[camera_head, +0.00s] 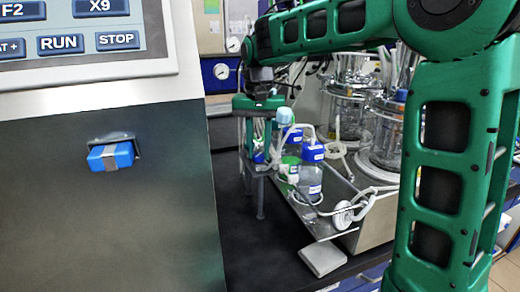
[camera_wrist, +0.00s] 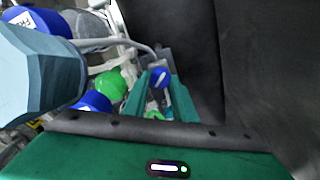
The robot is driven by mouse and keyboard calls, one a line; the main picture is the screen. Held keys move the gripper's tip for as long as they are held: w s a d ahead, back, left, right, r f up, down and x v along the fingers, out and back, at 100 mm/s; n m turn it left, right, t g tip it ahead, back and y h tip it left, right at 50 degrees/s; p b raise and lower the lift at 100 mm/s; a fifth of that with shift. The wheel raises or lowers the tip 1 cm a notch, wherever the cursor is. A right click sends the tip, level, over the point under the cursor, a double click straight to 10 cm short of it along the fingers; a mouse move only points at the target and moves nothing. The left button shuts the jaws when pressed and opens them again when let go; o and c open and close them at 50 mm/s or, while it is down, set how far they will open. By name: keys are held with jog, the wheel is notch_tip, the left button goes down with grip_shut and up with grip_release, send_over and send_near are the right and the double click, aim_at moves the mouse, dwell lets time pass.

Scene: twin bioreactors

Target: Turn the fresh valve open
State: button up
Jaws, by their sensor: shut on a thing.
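A round blue valve knob (camera_wrist: 160,77) with a white mark sits between my two green fingers in the wrist view. My gripper (camera_wrist: 160,88) is shut on it. In the head view my gripper (camera_head: 258,150) points down at a small metal stand, left of the bottles. A bit of blue (camera_head: 259,157) shows between its fingers there. The valve's body and the fingers' contact with it are mostly hidden, and I cannot read how far the knob is turned.
Blue-capped bottles (camera_head: 311,175) and a green-capped one (camera_head: 290,163) stand right of my gripper, with loose white tubing. Glass bioreactor vessels (camera_head: 385,135) stand behind. A dark cabinet (camera_head: 110,215) with a blue block (camera_head: 110,156) fills the left. Some dark benchtop (camera_head: 250,250) is clear.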

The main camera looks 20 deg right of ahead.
jog(key=n, duration=0.5)
jog(key=shift+s+a+n, duration=0.15)
jog(key=shift+a+n, duration=0.1)
jog(key=shift+n, duration=0.15)
jog(key=shift+d+f+n, duration=0.1)
jog(key=shift+n, duration=1.8)
jog(key=shift+d, duration=0.1)
jog(key=o, duration=1)
jog(key=shift+s, duration=0.1)
jog(key=shift+o, duration=0.2)
